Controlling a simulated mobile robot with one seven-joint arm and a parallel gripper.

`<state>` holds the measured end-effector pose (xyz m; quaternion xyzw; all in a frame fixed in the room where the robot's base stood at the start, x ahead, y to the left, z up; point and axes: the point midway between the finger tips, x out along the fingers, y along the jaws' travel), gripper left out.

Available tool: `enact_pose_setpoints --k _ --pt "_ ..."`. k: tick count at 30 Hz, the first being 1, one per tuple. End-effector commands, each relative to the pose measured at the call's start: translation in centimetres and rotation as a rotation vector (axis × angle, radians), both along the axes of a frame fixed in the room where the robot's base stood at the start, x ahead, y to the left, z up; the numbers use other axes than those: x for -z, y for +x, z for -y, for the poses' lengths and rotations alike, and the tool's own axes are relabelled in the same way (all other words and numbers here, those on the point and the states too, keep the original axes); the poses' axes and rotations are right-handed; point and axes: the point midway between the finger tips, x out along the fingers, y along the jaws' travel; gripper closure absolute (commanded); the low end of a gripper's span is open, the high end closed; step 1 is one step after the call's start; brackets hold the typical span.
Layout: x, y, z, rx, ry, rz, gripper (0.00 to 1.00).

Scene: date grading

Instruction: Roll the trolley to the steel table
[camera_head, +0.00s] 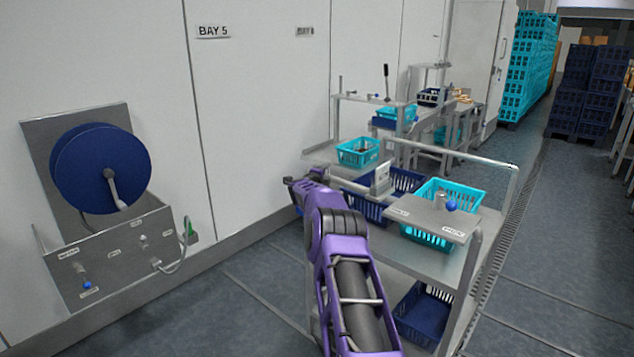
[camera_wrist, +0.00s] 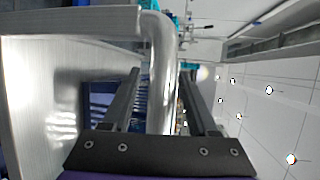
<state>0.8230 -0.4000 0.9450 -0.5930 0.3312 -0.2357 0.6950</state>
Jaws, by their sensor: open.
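The steel trolley (camera_head: 430,265) stands in front of me on the right in the head view, with an upper deck, a lower shelf and tubular end frames. My gripper (camera_head: 300,187) is at its left side, partly hidden by my purple arm. In the wrist view my gripper (camera_wrist: 160,85) is open, with a bent steel tube (camera_wrist: 162,60) running between its two fingers. The fingers are not closed on it, and contact cannot be told. A steel table (camera_head: 405,125) with baskets on it appears behind the trolley along the wall; its edges partly merge with the trolley's frame.
The trolley carries a turquoise basket (camera_head: 462,197), and a dark blue crate (camera_head: 425,312) sits on its lower shelf. A hose reel (camera_head: 85,170) is on the left wall. Stacked turquoise crates (camera_head: 530,65) stand far back. The floor right of the trolley (camera_head: 570,240) is clear.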

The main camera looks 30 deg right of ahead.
Motion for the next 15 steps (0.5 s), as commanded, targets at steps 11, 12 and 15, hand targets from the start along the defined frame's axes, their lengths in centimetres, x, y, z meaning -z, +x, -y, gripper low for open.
enact_pose_setpoints --k 11,12,15 --pt "-0.6 -2.2 -2.4 -0.003 -0.002 -0.002 0.41" --pt "-0.7 -2.5 -2.8 -0.003 -0.001 -0.002 0.41" --pt "-0.9 -3.4 -3.7 -0.003 -0.003 -0.003 0.41"
